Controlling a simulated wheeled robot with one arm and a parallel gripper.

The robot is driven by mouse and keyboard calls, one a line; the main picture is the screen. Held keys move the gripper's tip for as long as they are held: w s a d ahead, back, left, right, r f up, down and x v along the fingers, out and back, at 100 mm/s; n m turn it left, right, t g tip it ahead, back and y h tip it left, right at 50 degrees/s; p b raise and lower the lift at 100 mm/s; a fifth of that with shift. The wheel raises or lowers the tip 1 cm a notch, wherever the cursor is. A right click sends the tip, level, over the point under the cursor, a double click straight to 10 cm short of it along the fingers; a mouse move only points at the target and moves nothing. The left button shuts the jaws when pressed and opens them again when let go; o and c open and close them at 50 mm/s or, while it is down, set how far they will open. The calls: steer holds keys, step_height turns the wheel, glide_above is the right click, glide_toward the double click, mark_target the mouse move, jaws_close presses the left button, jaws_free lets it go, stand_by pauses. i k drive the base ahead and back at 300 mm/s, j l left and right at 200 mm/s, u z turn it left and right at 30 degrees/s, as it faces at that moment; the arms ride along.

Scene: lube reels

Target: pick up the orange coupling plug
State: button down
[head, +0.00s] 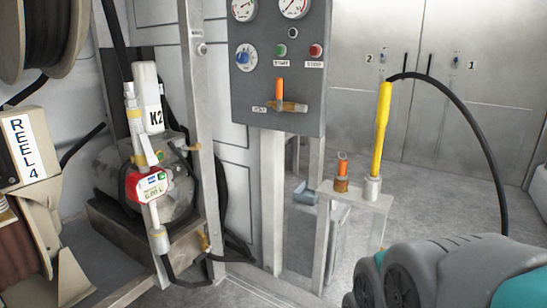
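A small orange plug (342,167), which looks like the orange coupling plug, stands upright in a brass-coloured fitting (341,185). The fitting is on a narrow grey metal shelf (373,204) right of the panel post. My gripper is not in view. Part of my grey and teal arm fills the lower right corner, in front of and below the shelf.
A yellow wand (382,130) with a black hose (482,140) stands in a grey holder (372,189) right of the plug. A control panel (255,85) with an orange-handled valve (280,92) hangs above left. Reels and a pump (125,175) stand left.

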mark_target(341, 175)
steer(key=i+j, duration=0.4)
steer(key=i+j+z, duration=0.1)
steer(key=z, duration=0.35)
steer(key=i+j+z, duration=0.1)
steer(key=z, duration=0.3)
steer(key=i+j+z, duration=0.1)
steer(key=z, duration=0.35)
steer(key=j, duration=0.1)
